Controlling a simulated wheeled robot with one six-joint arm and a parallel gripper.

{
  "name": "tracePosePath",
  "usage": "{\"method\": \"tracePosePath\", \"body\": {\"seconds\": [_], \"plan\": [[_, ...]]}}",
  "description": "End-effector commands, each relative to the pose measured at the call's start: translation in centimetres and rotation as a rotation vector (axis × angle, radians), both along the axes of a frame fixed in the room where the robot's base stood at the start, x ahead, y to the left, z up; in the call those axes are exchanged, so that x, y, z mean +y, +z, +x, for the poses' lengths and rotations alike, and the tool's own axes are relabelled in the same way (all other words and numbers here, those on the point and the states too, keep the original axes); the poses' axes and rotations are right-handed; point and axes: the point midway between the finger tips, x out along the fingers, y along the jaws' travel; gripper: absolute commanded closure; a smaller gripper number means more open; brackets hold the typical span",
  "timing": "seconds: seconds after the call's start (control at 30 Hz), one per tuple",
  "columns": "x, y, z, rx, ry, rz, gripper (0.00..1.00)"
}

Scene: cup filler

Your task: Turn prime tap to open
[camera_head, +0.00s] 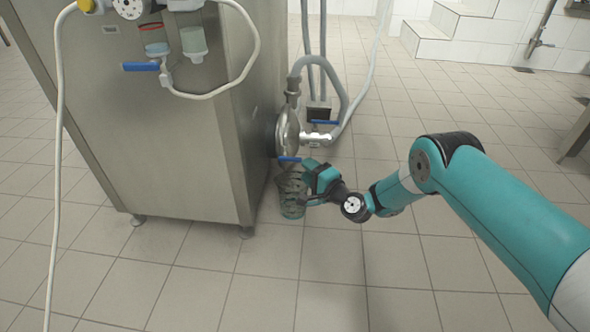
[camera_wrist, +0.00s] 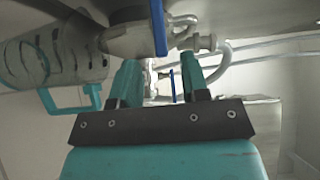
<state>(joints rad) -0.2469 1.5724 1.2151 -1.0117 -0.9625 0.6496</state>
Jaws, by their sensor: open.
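A tap with a blue lever (camera_head: 289,158) sits low beside the round steel pump (camera_head: 288,136), and a second blue lever (camera_head: 325,122) is on the pipe behind it. I cannot tell from labels which is the prime tap. My gripper (camera_head: 311,174) is just below and right of the nearer lever. In the wrist view my gripper (camera_wrist: 160,62) is open, its two teal fingers apart with nothing between them. The near blue lever (camera_wrist: 158,27) shows beyond the fingertips, roughly midway between them. A farther blue lever (camera_wrist: 171,86) shows in the gap.
A clear jug (camera_head: 291,196) with a teal handle is under the tap, close to my gripper; it is at left in the wrist view (camera_wrist: 52,62). The steel cabinet (camera_head: 180,150) stands left. Grey hoses (camera_head: 343,110) run behind. Tiled floor in front is free.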

Motion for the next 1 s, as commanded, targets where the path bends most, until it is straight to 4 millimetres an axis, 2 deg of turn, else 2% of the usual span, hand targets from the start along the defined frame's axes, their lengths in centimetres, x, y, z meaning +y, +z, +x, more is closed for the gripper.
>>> {"method": "tracePosePath", "body": {"seconds": [0.1,0.3,0.5,0.73,0.77,0.9,0.93,1.0], "plan": [[1.8,-0.4,1.8,-0.008,0.003,0.0,0.58],[3.8,-0.3,3.9,-0.003,0.002,0.0,0.58],[4.4,0.0,4.7,0.001,-0.001,0.001,0.58],[4.4,0.1,4.8,0.001,-0.002,0.001,0.58],[4.4,0.1,4.8,0.001,-0.002,0.001,0.63],[4.4,0.0,4.7,0.001,-0.002,0.001,0.95],[4.4,0.0,4.7,0.001,-0.002,0.001,1.0],[4.4,0.0,4.7,0.001,-0.002,0.001,1.0]]}}
